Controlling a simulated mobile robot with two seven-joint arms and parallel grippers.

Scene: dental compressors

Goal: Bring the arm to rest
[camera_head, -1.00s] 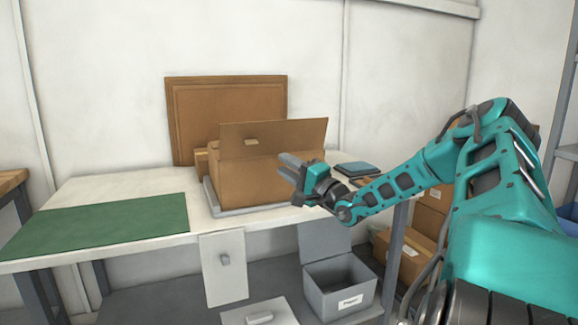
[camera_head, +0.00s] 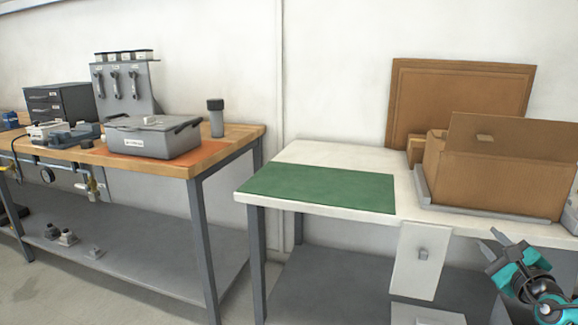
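My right gripper (camera_head: 492,247) shows at the lower right edge of the head view, in front of the white table's front edge. Its two grey fingers point up and to the left and stand apart, with nothing between them. Only the gripper and a bit of the teal wrist show; the rest of that arm is out of the picture. My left gripper is not in view.
An open cardboard box (camera_head: 500,175) stands on the white table (camera_head: 330,155), with a green mat (camera_head: 320,187) to its left. Flat cardboard (camera_head: 460,95) leans on the wall. A wooden workbench (camera_head: 235,133) at left holds a grey lidded case (camera_head: 155,137). Floor shows at lower left.

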